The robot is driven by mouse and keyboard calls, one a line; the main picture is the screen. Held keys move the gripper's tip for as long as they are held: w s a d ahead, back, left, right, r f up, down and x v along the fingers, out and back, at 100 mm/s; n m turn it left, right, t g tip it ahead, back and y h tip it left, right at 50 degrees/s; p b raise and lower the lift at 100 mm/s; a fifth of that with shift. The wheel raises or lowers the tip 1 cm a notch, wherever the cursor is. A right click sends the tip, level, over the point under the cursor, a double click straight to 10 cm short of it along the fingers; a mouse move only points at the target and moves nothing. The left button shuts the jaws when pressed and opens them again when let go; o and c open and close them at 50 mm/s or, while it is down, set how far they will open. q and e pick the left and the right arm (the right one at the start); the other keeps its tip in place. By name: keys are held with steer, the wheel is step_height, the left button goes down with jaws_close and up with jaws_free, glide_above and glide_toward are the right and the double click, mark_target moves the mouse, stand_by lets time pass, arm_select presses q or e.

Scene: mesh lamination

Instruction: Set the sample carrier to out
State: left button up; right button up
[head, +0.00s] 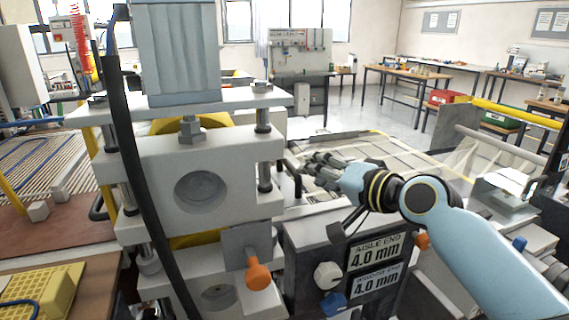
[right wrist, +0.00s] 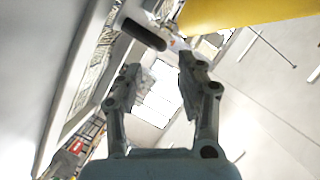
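My right gripper (head: 316,166) reaches in from the right, beside the grey press frame and above the dark control box. In the right wrist view its two fingers (right wrist: 160,72) are spread apart with nothing between them. A dark rounded bar (right wrist: 143,34) lies beyond the fingertips there, apart from them. In the head view a short dark upright handle (head: 296,186) stands at the press's right side, left of the gripper. I cannot tell for certain which part is the sample carrier. My left gripper is not in view.
The grey press (head: 240,165) with a yellow roller (head: 160,127) fills the left middle. An orange knob (head: 258,276) sticks out low on its front. The control box (head: 310,250) has a white knob (head: 327,275) and labels reading 4.0 mm. A pale mesh bed (head: 400,155) lies behind the gripper.

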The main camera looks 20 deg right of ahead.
mark_target(290, 164)
steer(key=x, duration=0.8)
steer(key=shift+w+a, duration=0.1)
steer(key=shift+w, duration=0.3)
steer(key=shift+c, duration=1)
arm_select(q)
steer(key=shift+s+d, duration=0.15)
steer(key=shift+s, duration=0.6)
arm_select(e)
jaws_close()
